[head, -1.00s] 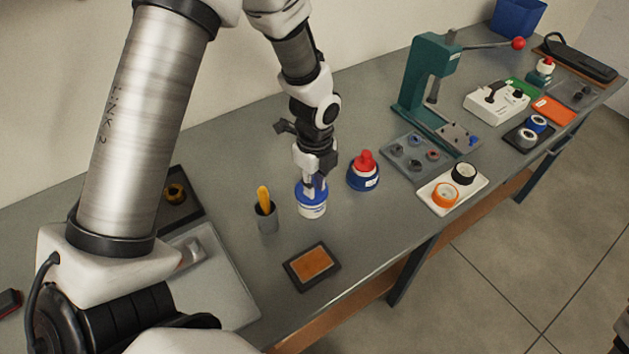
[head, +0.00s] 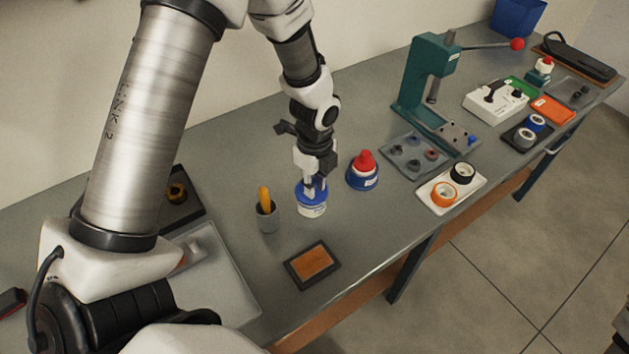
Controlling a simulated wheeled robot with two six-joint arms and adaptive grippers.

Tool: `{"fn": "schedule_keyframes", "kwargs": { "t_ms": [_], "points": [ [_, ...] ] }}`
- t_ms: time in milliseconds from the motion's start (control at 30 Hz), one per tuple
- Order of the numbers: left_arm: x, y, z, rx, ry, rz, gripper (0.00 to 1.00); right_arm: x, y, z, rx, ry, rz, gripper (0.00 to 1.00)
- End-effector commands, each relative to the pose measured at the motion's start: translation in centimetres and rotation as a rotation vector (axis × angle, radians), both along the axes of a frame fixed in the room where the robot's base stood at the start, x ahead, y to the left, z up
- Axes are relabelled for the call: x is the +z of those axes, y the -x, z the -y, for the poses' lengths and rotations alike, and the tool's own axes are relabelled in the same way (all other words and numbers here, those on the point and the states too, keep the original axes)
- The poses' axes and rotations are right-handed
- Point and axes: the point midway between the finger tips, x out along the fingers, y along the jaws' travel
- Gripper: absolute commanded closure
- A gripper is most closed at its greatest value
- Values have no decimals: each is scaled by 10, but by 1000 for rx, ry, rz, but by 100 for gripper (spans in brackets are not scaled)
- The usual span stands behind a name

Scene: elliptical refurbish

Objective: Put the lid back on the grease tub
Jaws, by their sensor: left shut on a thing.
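The grease tub (head: 312,210) is a small white tub with a blue label, upright on the grey bench. A blue lid (head: 303,191) is at its top, under my left gripper (head: 314,188). The gripper points down and its fingers are shut on the lid. The lid sits on or right at the tub's rim; I cannot tell whether it is fully seated. The fingers hide part of the lid.
A grey cup with a yellow-handled tool (head: 266,215) stands just left of the tub. A blue pot with a red top (head: 362,172) stands close right. An orange pad in a dark frame (head: 312,264) lies in front. A green press (head: 425,85) stands farther right.

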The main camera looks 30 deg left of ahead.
Motion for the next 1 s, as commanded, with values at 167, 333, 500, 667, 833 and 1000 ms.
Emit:
{"fn": "schedule_keyframes", "kwargs": {
  "t_ms": [167, 333, 500, 667, 833, 1000],
  "points": [
    [0, 0, 0, 0, 0, 0, 100, 0, 0, 0, 0, 0, 0, 60],
    [0, 0, 0, 0, 0, -1, 69, 0, 0, 0, 0, 0, 0, 60],
    [0, 0, 0, 0, 0, -1, 50, 0, 0, 0, 0, 0, 0, 60],
    [0, 0, 0, 0, 0, -1, 36, 0, 0, 0, 0, 0, 0, 60],
    [0, 0, 0, 0, 0, -1, 25, 0, 0, 0, 0, 0, 0, 60],
    [0, 0, 0, 0, 0, -1, 25, 0, 0, 0, 0, 0, 0, 60]
  ]
}}
